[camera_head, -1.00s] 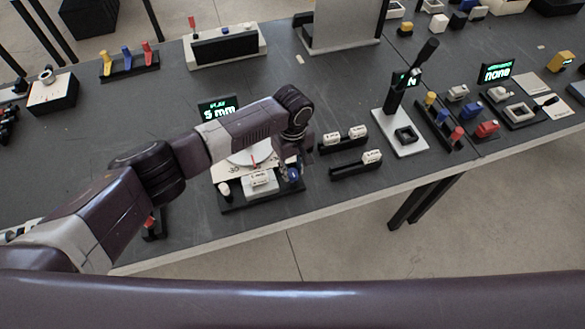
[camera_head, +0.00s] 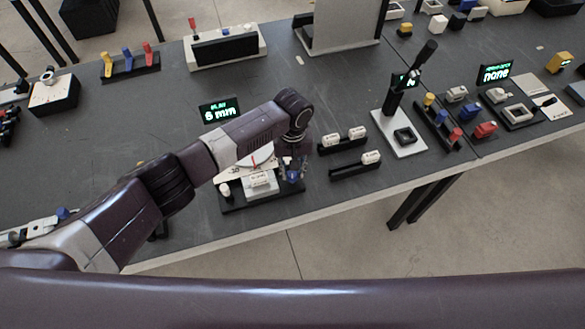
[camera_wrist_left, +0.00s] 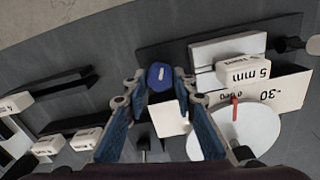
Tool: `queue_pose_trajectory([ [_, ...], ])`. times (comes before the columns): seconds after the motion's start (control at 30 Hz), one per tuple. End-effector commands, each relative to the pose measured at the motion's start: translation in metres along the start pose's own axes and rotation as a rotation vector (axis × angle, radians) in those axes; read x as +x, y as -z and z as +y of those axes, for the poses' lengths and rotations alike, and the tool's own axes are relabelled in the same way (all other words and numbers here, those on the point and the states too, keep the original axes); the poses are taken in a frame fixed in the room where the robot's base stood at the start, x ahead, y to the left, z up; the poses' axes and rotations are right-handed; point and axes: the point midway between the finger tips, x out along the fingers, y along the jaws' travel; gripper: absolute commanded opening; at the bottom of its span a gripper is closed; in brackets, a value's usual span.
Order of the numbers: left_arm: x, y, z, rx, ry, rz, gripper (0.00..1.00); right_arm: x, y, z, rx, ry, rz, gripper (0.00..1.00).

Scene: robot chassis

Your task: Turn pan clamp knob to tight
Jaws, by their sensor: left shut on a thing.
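The blue clamp knob (camera_wrist_left: 160,77) sits between the fingertips of my left gripper (camera_wrist_left: 158,84) in the left wrist view. The gripper is shut on it, with a blue-padded finger on each side. In the head view my left gripper (camera_head: 292,170) reaches down at the right end of the fixture, and the knob is hard to tell from the fingers there. Beside the knob is the white round dial (camera_wrist_left: 255,130) with a red pointer (camera_wrist_left: 235,108) and a plate marked -30. A white block marked 5 mm (camera_wrist_left: 243,70) sits on the fixture. My right gripper is not in view.
A lit green display (camera_head: 219,110) stands behind the fixture. Two black racks with white blocks (camera_head: 355,168) stand just right of it. A black-handled lever on a white base (camera_head: 408,148) is farther right. The table's front edge (camera_head: 330,213) is close.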

Motion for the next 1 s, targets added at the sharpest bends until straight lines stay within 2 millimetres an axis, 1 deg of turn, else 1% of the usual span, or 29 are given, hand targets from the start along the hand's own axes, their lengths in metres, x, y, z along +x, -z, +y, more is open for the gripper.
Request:
queue_pose_trajectory([
  [0.43, -0.0009, -0.0001, 0.0005, 0.422, 0.000, 0.000, 0.01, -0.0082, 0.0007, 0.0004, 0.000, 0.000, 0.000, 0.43],
  [1.0, -0.0011, 0.0000, 0.0011, 0.965, -0.001, 0.001, 0.01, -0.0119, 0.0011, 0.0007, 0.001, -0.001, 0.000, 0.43],
])
